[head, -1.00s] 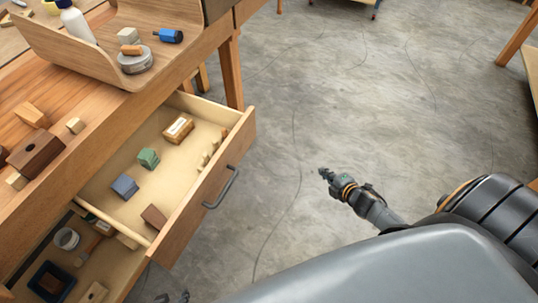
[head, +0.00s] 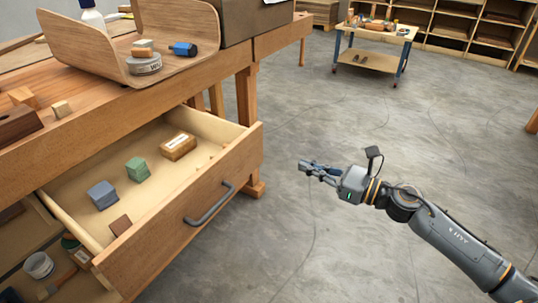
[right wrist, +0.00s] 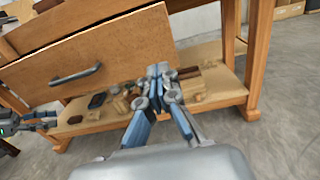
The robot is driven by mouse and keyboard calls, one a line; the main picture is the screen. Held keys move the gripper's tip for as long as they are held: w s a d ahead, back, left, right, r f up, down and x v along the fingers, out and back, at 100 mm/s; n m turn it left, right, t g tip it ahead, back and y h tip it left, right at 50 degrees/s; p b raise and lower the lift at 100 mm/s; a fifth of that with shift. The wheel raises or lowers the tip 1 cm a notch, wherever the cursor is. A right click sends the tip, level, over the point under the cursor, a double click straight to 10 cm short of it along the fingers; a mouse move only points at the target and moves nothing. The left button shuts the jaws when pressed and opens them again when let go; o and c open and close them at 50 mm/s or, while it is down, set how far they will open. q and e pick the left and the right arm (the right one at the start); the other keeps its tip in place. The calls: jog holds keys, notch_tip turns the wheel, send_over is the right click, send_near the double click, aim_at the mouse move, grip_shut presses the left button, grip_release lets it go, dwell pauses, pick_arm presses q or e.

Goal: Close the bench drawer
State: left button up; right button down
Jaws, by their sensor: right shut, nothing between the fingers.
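The bench drawer (head: 165,236) is pulled well out of the wooden bench (head: 110,95). Its dark bar handle (head: 210,203) is on the front panel. The drawer's front also shows in the right wrist view (right wrist: 120,45). My right gripper (head: 303,166) is shut and empty, in the air to the right of the drawer front and apart from it. It also shows in the right wrist view (right wrist: 158,70). My left gripper (right wrist: 45,119) shows small at the left edge of the right wrist view, near the drawer's lower side; its jaws are unclear.
Inside the drawer lie a blue block (head: 102,195), a green block (head: 137,169) and a labelled wooden box (head: 178,146). A lower shelf (right wrist: 210,92) holds several small items. A bent wooden tray (head: 185,62) stands on the bench. The floor right of the drawer is clear.

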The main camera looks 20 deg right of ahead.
aim_at(258, 147)
pick_arm(q)
jog(key=s+f+g, duration=0.1)
jog(key=s+a+f+g+p, duration=0.1)
jog(key=s, duration=0.1)
jog(key=shift+s+a+f+g+y, duration=0.2)
jog(key=shift+f+g+y, duration=0.1)
jog(key=shift+f+y, duration=0.1)
pick_arm(e)
jog(key=x, duration=1.1)
jog(key=shift+w+a, duration=0.25)
jog(key=shift+w, duration=0.05)
jog(key=shift+w, duration=0.1)
